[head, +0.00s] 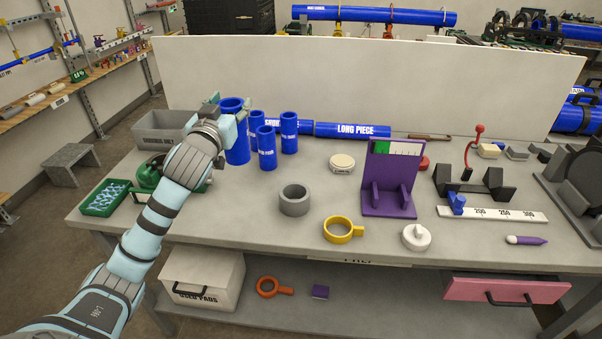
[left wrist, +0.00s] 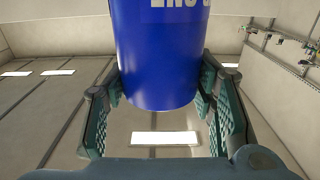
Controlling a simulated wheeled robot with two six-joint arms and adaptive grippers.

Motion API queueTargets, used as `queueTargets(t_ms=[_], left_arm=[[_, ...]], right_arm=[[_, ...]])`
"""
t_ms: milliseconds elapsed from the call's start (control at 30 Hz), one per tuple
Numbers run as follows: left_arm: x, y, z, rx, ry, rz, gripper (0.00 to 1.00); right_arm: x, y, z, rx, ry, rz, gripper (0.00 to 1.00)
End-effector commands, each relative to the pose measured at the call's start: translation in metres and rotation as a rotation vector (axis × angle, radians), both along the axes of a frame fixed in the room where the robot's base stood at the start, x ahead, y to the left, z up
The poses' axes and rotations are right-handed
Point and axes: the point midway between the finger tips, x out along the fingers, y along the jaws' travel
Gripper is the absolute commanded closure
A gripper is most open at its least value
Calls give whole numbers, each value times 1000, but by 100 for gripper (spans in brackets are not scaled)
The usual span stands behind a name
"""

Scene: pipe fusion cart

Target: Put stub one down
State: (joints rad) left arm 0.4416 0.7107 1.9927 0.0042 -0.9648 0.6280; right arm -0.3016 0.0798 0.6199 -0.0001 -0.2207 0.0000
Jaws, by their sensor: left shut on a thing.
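My left gripper (head: 226,112) is shut on a blue pipe stub (head: 237,145) at the back left of the bench. In the left wrist view the stub (left wrist: 155,60) sits between the two green-padded fingers, and white lettering on it is partly cut off. The held stub looks upright in the head view. I cannot tell whether its lower end touches the bench. Several smaller-looking blue stubs (head: 267,150) stand upright just right of it, another at the right (head: 289,130). My right gripper is not in view.
A grey bin (head: 160,128) and a green tray (head: 104,198) are at the left. A blue long piece (head: 352,131) lies along the back panel (head: 400,75). A grey ring (head: 294,200), yellow ring (head: 341,231) and purple stand (head: 390,190) occupy the middle. Bare bench shows around the grey ring.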

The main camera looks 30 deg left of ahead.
Motion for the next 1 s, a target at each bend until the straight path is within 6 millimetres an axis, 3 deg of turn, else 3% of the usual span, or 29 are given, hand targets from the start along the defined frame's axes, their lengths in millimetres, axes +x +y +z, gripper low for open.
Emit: queueTargets(t_ms=[167,400,500,800,1000], left_arm=[[0,-1,-32,0,6,-2,100],[-1,-2,-126,-1,7,-5,100],[0,-2,-150,0,4,-5,100],[0,-2,-200,1,3,-6,100],[0,-2,-201,2,2,-7,100]], right_arm=[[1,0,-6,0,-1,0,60],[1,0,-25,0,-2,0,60],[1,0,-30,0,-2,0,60],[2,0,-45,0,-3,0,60],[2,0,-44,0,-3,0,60]])
